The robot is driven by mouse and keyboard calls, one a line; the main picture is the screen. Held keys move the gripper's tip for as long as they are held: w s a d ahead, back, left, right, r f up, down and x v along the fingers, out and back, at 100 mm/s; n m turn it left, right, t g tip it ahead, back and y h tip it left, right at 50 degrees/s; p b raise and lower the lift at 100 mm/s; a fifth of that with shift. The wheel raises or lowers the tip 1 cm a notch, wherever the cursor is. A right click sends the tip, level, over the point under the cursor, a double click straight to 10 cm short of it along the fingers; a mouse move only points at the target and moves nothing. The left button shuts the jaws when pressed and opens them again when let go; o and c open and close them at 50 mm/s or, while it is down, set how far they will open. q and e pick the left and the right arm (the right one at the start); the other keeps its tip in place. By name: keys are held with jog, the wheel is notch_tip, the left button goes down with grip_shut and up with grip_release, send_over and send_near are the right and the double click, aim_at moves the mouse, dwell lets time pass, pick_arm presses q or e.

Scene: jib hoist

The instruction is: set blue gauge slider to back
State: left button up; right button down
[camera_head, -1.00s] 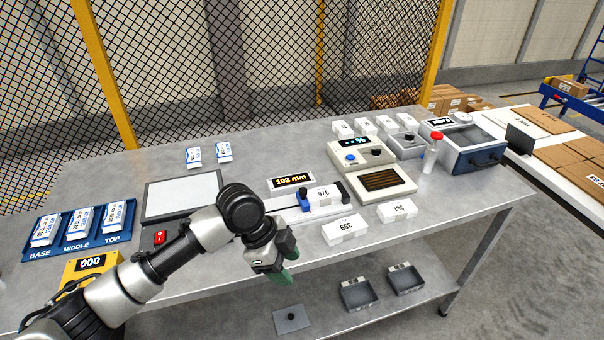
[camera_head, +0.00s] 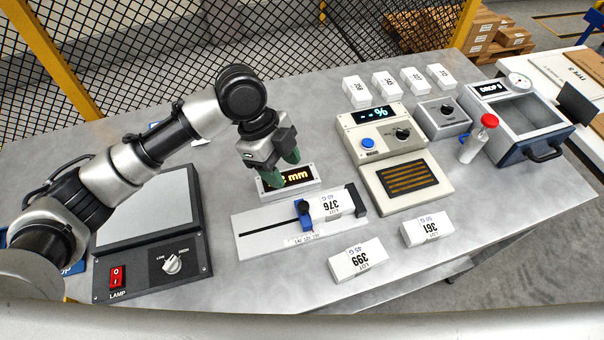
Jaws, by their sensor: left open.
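The blue gauge slider (camera_head: 304,222) sits on the slot of a flat white gauge (camera_head: 262,233), right of the slot's middle. A white box marked 376 (camera_head: 333,203) lies on the gauge between the slider and the dark end block (camera_head: 357,200). Behind the gauge stands a display (camera_head: 302,177) with orange characters, of which "mm" shows; the rest is hidden by my gripper. My left gripper (camera_head: 283,184) is open and empty, its green fingertips pointing down in front of the display, behind and left of the slider. My right gripper is not in view.
A lamp panel (camera_head: 189,281) with a red switch lies left of the gauge. White boxes marked 399 (camera_head: 357,260) and 361 (camera_head: 427,229) lie in front.

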aim_at(303, 205)
pick_arm(q)
jog(key=p+x, duration=0.2)
jog(key=x, duration=0.7)
jog(key=shift+s+d+f, duration=0.15)
jog(key=shift+s+f, duration=0.1)
jog(key=shift+f, duration=0.1)
jog(key=shift+s+d+f, duration=0.1)
jog(key=shift+d+f, duration=0.05)
jog(key=shift+f, duration=0.3)
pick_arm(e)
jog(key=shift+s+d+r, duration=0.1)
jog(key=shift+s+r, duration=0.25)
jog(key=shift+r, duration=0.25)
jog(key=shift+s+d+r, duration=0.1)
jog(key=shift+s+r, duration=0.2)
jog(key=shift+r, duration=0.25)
pick_arm(q)
grip_shut()
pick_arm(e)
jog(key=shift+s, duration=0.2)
